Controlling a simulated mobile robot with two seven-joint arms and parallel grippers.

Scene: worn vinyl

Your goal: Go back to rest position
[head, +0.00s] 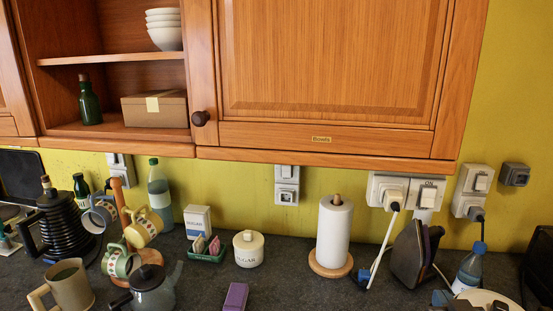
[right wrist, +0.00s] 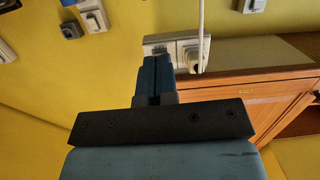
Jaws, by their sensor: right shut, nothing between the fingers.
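My right gripper (right wrist: 154,72) shows in the right wrist view with its two blue fingers together and nothing between them. My left gripper is not in the head view.
Wooden wall cabinets (head: 330,60) hang above the dark counter (head: 290,285). A paper towel roll (head: 334,235), a sugar jar (head: 248,248), a water bottle (head: 469,268), a mug tree (head: 124,205) and a kettle (head: 150,288) stand on the counter. Sockets with cables (head: 388,192) are behind.

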